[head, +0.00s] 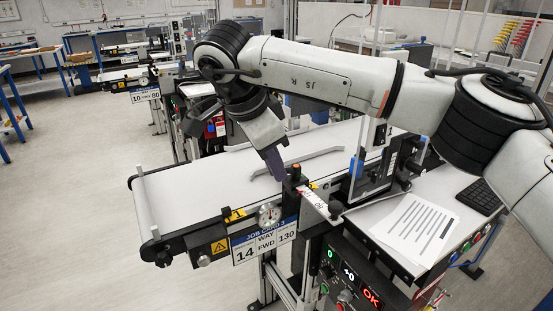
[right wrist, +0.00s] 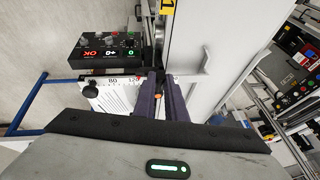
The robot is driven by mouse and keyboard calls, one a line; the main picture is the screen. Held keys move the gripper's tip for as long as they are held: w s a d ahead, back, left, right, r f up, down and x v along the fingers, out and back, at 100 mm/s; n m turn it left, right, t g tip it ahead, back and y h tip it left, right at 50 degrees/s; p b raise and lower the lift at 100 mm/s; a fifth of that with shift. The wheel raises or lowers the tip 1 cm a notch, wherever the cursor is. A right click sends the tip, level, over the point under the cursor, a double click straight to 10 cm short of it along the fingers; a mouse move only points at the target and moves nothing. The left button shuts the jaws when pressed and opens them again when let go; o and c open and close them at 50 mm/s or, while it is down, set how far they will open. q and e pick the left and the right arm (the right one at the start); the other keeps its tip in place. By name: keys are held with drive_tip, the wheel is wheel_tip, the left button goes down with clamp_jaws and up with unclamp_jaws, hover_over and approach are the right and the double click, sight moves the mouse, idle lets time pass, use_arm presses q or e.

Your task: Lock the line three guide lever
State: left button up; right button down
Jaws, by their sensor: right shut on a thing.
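My right gripper (head: 277,170) points down at the belt's near edge. In the right wrist view its dark purple fingers (right wrist: 162,92) are shut around the guide lever, whose orange tip (right wrist: 157,96) shows between them. Most of the lever is hidden by the fingers. My left gripper is not in view.
A grey guide rail (head: 310,158) lies over the belt. A round dial (head: 268,214) and a white scale strip (head: 314,203) sit at the near edge. A control box (head: 348,272) shows OK. Paper (head: 415,228) and a keyboard (head: 480,196) lie at the right.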

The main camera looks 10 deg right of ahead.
idle(0.3)
drive_tip(key=c, duration=1.8)
unclamp_jaws()
drive_tip(key=shift+w, duration=0.1)
drive_tip(key=v, duration=1)
drive_tip(key=shift+a+r, duration=0.1)
